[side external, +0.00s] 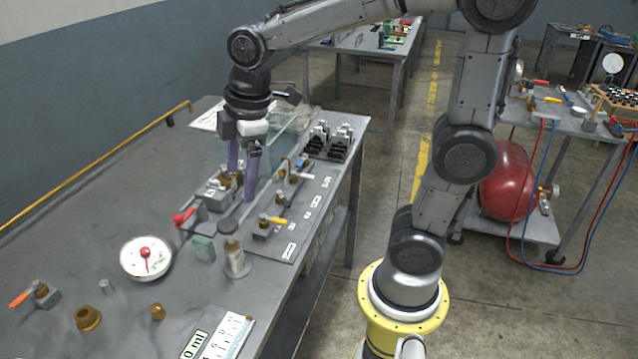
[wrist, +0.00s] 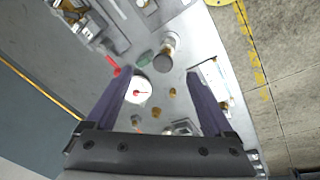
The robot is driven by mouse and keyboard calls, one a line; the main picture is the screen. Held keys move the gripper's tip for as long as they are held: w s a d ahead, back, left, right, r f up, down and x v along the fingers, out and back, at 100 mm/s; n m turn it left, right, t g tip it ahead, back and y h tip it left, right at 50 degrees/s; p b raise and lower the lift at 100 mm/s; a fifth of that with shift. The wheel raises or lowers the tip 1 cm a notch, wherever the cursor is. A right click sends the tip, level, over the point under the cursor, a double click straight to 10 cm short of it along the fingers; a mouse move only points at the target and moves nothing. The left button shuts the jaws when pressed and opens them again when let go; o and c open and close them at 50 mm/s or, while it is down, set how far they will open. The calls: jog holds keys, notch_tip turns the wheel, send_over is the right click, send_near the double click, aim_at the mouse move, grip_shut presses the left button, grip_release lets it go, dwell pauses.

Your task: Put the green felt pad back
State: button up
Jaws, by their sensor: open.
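The green felt pad (side external: 204,247) is a small pale green block on the grey table, between the white dial and the capped metal cylinder. It also shows in the wrist view (wrist: 145,58), beside the cylinder. My gripper (side external: 242,188) points down with its two purple fingers apart and nothing visible between them. In the side view it is up and behind the pad, over the valve fixtures. In the wrist view the open fingers (wrist: 158,75) spread on both sides of the dial and the pad. I cannot tell the exact height of the fingertips.
The white dial (side external: 146,257) with a red centre lies left of the pad. The metal cylinder (side external: 236,260) stands close on its right. A red-handled valve (side external: 184,217) is just behind. Brass fittings (side external: 88,318) lie in front. A grey panel (side external: 285,240) carries several valves.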

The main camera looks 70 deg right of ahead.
jog(key=s+d+m+t, duration=0.1)
jog(key=s+m+t, duration=0.2)
jog(key=s+m, duration=0.7)
jog(key=s, duration=0.4)
jog(key=shift+d+f, duration=0.15)
